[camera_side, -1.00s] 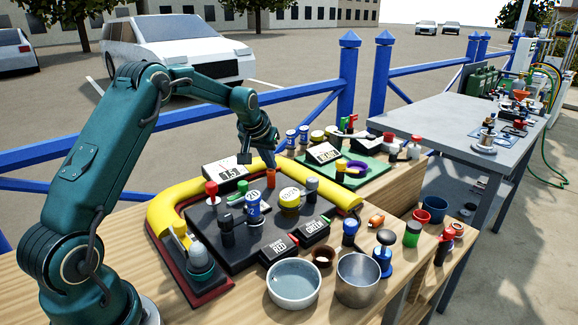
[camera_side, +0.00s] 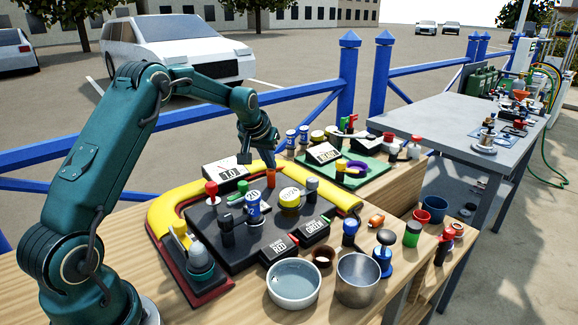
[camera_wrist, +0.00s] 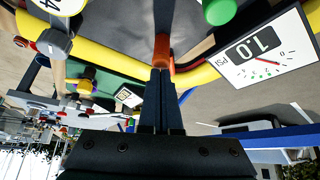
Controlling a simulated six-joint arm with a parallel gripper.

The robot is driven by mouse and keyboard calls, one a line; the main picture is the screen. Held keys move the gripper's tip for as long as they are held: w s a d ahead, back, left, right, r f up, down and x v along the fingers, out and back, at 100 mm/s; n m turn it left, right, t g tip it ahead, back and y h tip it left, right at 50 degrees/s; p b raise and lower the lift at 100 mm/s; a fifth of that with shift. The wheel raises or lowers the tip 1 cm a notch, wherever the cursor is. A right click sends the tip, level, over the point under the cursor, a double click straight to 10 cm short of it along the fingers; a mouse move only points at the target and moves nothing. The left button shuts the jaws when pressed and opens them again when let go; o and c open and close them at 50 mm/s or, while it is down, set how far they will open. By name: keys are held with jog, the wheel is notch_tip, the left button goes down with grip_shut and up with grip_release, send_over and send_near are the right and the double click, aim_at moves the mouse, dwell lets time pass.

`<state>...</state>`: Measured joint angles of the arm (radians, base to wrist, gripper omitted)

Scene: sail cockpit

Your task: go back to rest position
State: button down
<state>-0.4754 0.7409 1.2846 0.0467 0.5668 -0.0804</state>
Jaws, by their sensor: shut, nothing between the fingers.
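My gripper (camera_side: 258,151) hangs at the end of the teal arm, above the back edge of the black panel (camera_side: 217,247). In the wrist view my gripper (camera_wrist: 162,72) shows its two dark fingers together with nothing between them. An orange cylinder (camera_side: 271,178) stands below the fingertips in the side view. In the wrist view the orange cylinder (camera_wrist: 162,48) appears just beyond the tips; I cannot tell the exact gap.
A white gauge box (camera_side: 226,171) reading 1.0 stands left of my gripper. A yellow padded tube (camera_side: 165,205) curves around the panel. A white bowl (camera_side: 295,285) and a metal cup (camera_side: 358,280) stand in front. A blue railing (camera_side: 300,92) runs behind.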

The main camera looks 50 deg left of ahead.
dwell(0.9)
jog(key=shift+r, duration=3.3)
